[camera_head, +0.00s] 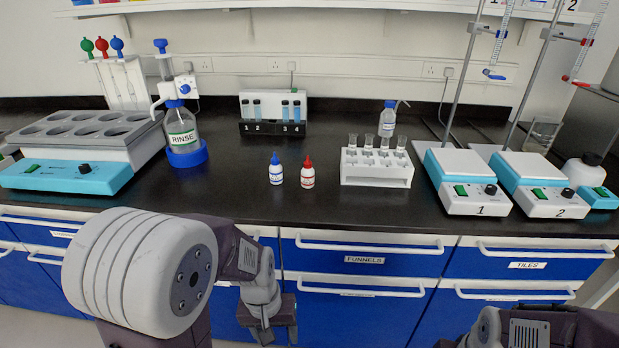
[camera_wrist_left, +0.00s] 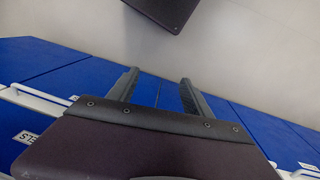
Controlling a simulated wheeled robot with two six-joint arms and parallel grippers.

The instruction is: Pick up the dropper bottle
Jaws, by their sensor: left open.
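Two small white dropper bottles stand upright on the black bench in the head view. One dropper bottle has a blue cap (camera_head: 276,170), and the other dropper bottle has a red cap (camera_head: 308,173), just right of it. My left gripper (camera_head: 279,337) is below the bench top, in front of the blue drawers, with its fingers pointing down. It is apart from both bottles. In the left wrist view my left gripper (camera_wrist_left: 158,88) is open with nothing between its fingers. My right arm shows at the bottom right, but its gripper is out of view.
A white rack with glass tubes (camera_head: 376,168) stands right of the bottles. A small vial rack (camera_head: 272,112) is behind. Two stirrer plates (camera_head: 466,182) stand at right. The bench's front edge (camera_head: 330,223) lies between my gripper and the bottles.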

